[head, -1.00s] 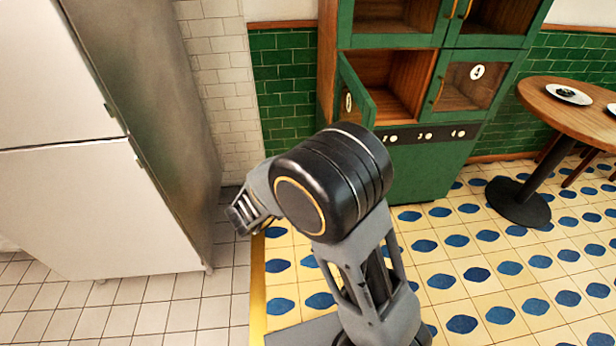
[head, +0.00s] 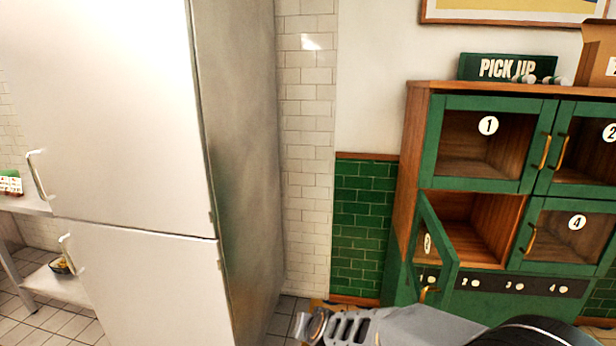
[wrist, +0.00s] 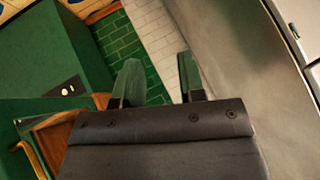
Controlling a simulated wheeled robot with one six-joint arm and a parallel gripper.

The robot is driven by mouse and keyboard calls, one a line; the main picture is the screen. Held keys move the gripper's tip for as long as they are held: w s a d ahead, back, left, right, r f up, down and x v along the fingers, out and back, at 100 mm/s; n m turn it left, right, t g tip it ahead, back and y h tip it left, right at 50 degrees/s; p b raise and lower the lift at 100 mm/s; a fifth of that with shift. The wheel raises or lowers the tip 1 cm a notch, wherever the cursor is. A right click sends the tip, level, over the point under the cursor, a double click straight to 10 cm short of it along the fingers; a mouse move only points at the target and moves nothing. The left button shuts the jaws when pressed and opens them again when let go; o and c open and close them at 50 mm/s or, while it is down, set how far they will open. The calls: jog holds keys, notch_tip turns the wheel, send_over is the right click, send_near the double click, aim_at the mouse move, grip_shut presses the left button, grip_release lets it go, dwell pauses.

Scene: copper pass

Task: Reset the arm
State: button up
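My gripper (wrist: 158,80) shows in the wrist view with its two fingers apart. Nothing is between them; green and white wall tiles show through the gap. In the head view my arm lies low along the bottom edge, to the right of centre, and most of it is out of frame. It is in front of the base of the green pick-up cabinet (head: 410,230). I cannot make out the fingers there.
A tall white fridge (head: 110,140) stands at left. The cabinet's lower-left door (head: 430,245) hangs open, its compartment looks empty; the doors marked 1 (head: 480,145) and 4 (head: 565,235) are shut. A PICK UP sign (head: 507,67) and a box (head: 597,55) stand on top.

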jog(key=s+d+r+n+g+h+p, duration=0.1)
jog(key=s+d+r+p, duration=0.4)
jog(key=r, duration=0.5)
jog(key=s+d+r+n+g+h+p, duration=0.1)
jog(key=s+d+r+g+h+p, duration=0.1)
jog(key=s+d+r+p, duration=0.4)
jog(key=s+d+r+g, duration=0.1)
jog(key=s+d+r, duration=0.3)
jog(key=d, duration=0.1)
